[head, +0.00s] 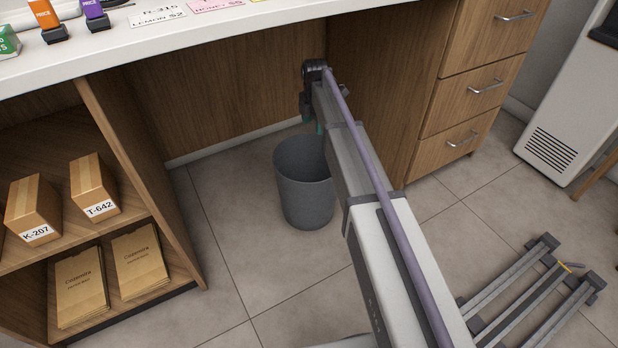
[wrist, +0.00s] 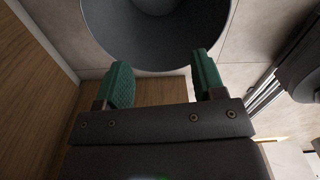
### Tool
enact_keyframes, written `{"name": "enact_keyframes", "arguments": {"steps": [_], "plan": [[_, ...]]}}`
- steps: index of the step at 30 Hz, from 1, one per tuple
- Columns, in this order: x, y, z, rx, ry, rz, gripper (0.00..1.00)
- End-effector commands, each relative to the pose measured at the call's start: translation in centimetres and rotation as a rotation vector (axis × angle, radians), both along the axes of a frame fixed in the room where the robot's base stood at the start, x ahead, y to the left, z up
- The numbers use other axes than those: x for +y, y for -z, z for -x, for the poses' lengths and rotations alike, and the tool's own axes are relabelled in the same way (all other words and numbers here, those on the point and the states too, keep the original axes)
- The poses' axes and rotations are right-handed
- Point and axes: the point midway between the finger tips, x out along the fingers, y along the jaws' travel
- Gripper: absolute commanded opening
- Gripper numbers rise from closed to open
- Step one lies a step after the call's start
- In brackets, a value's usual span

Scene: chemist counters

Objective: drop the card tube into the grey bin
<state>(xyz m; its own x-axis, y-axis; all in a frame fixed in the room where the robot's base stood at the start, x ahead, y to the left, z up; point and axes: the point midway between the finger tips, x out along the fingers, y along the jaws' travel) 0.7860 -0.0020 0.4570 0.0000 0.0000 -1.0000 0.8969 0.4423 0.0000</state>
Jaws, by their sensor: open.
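The grey bin (head: 306,200) stands upright on the tiled floor in the knee space under the counter. In the wrist view its round mouth and inner wall (wrist: 197,45) fill the top middle, ahead of my fingertips. My gripper (wrist: 160,78) has two green fingers spread apart with nothing between them. In the head view the gripper (head: 319,127) is mostly hidden behind my arm, by the bin's mouth. I cannot make out the card tube in either view. A paler patch (wrist: 155,4) shows inside the bin at the picture's edge; I cannot tell what it is.
Wooden drawers (head: 470,90) stand right of the bin, and a shelf with boxes (head: 95,185) and paper bags (head: 138,262) stands left. A metal rail frame (head: 535,295) lies on the floor at right.

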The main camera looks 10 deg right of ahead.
Motion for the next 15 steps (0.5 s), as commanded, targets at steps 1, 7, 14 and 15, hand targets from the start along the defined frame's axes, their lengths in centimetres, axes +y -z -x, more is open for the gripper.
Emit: {"name": "enact_keyframes", "arguments": {"steps": [1,7,14,15], "plan": [[0.0,-2.4,0.0,0.000,0.000,0.000,0.63],[0.0,-3.8,0.0,0.000,0.000,0.000,0.63],[0.0,-3.5,0.0,0.000,0.000,0.000,0.63],[0.0,-3.5,0.0,0.000,0.000,0.000,0.63]]}}
